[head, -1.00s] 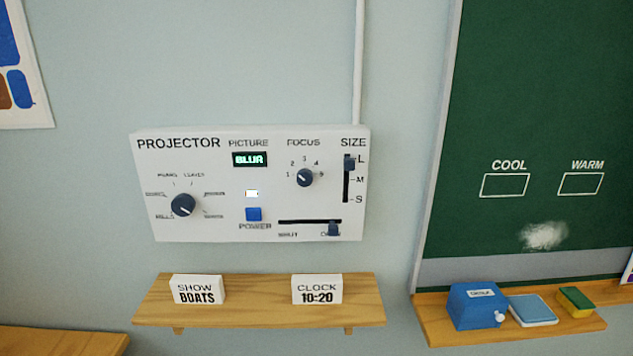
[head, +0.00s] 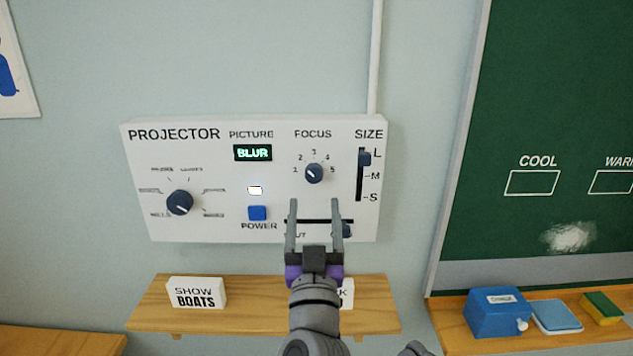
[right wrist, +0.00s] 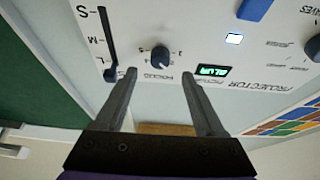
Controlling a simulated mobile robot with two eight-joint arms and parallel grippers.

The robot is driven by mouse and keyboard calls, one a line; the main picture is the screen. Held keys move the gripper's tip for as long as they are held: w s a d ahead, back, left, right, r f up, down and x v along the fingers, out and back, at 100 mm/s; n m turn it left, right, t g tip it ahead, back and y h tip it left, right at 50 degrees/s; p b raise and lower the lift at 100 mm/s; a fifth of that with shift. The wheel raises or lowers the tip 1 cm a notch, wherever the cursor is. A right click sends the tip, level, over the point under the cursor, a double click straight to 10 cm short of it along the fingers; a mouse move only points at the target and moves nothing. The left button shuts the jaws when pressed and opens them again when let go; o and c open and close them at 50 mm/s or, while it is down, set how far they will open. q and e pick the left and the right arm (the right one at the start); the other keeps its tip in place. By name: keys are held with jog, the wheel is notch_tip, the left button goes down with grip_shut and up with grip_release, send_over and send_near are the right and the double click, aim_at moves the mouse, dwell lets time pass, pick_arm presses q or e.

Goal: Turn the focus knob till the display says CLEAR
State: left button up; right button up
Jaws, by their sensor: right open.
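The focus knob (head: 314,173) is a small dark blue dial on the white projector panel (head: 140,227), with marks 1 to 5 around it. Its white pointer line points to the upper left, near 1. The picture display (head: 252,153) reads BLUR in green. My right gripper (head: 315,203) is open and empty, just below the focus knob in the head view, fingers pointing at the panel. In the right wrist view, the focus knob (right wrist: 161,57) appears beyond and between the open fingertips (right wrist: 160,72), apart from them. My left gripper is not in view.
A size slider (head: 364,157) stands right of the knob, near L. A blue power button (head: 257,213) and a larger dial (head: 180,202) are to the left. A wooden shelf (head: 240,320) below holds cards. My right arm partly hides the lower slider.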

aim_at(314, 180)
jog(key=x, duration=0.6)
jog(key=shift+w+p, duration=0.3)
jog(key=shift+p, duration=0.1)
grip_shut()
